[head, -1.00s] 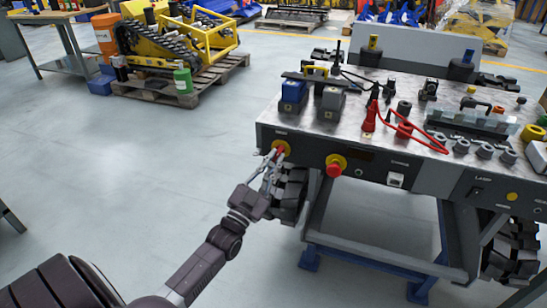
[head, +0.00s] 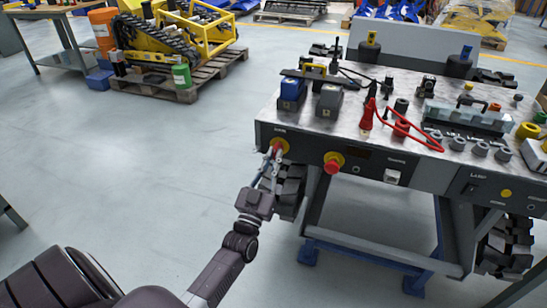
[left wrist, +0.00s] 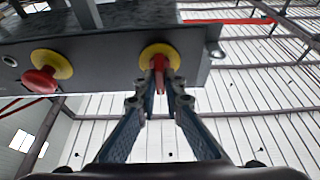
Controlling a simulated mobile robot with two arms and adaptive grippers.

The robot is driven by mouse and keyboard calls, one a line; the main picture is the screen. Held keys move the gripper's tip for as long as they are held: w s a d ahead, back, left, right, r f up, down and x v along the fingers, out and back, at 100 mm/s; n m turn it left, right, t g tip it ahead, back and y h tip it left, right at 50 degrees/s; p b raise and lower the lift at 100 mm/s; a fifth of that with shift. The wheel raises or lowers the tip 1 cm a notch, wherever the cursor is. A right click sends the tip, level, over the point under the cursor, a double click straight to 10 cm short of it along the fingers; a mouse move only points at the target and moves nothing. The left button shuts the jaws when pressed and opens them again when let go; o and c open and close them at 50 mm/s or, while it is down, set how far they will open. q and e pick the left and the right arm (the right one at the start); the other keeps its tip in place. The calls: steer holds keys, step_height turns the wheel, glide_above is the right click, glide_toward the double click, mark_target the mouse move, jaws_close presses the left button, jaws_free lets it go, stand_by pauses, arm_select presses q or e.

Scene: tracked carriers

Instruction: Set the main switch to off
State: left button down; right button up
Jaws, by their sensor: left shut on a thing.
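The main switch (head: 279,147) is a red handle on a yellow round plate, at the left end of the dark front panel of the carrier (head: 300,147). In the left wrist view the switch's yellow plate (left wrist: 172,54) shows, with its red handle (left wrist: 158,67) pointing toward me. My left gripper (head: 272,158) is at the switch, its fingertips shut on the red handle; it also shows in the left wrist view (left wrist: 158,90). The fingers partly hide the handle, and I cannot read its set position. My right gripper is in neither view.
A red mushroom button (head: 333,166) on a yellow plate sits right of the switch; it also shows in the left wrist view (left wrist: 41,80). Battery blocks (head: 291,93), red cables and fittings lie on the carrier's top.

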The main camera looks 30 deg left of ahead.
arm_select(q)
steer(key=shift+f, duration=0.1)
steer(key=c, duration=2)
jaws_free()
steer(key=shift+c, duration=0.2)
steer(key=v, duration=1.2)
